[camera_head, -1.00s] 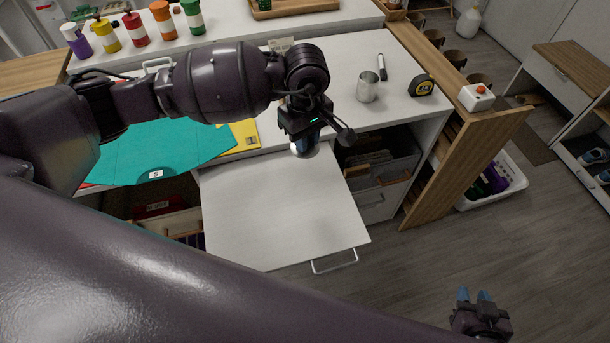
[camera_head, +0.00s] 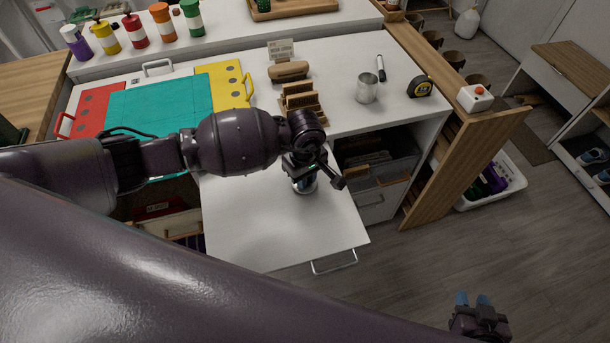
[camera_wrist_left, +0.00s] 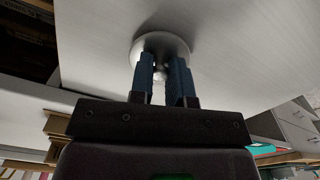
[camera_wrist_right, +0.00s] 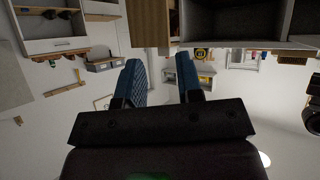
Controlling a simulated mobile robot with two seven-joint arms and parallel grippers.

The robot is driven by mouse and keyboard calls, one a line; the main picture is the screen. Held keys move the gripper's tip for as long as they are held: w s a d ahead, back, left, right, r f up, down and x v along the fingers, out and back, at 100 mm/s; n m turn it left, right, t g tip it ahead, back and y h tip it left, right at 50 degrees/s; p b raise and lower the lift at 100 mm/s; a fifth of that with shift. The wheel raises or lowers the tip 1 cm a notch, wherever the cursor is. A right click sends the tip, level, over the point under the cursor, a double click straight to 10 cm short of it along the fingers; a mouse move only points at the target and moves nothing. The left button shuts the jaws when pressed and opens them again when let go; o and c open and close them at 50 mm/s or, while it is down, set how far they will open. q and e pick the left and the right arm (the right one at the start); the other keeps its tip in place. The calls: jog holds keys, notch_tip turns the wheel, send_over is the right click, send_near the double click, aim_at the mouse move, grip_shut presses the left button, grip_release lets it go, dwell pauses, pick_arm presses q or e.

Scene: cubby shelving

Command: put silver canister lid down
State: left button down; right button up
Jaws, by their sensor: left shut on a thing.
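My left gripper (camera_head: 305,184) is low over the pulled-out white board (camera_head: 270,225), shut on the knob of the round silver canister lid (camera_head: 309,187). In the left wrist view the lid (camera_wrist_left: 178,47) lies flat side toward the white surface, with its shadow beside it; I cannot tell for sure whether it touches. The fingertips (camera_wrist_left: 160,72) are at the knob. The open silver canister (camera_head: 367,88) stands upright on the white counter, to the right of and behind the lid. My right gripper (camera_head: 474,301) is open and empty above the floor at the lower right.
A tape measure (camera_head: 420,87) and a marker (camera_head: 381,69) are near the canister. The board's front and right areas are clear.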

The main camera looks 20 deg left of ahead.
pick_arm(q)
jog(key=shift+f, duration=0.3)
jog(key=c, duration=1.1)
grip_release()
notch_tip(320, 180, up, 12)
jog(key=shift+r+b, duration=0.2)
jog(key=shift+b, duration=0.1)
jog(key=shift+a, duration=0.1)
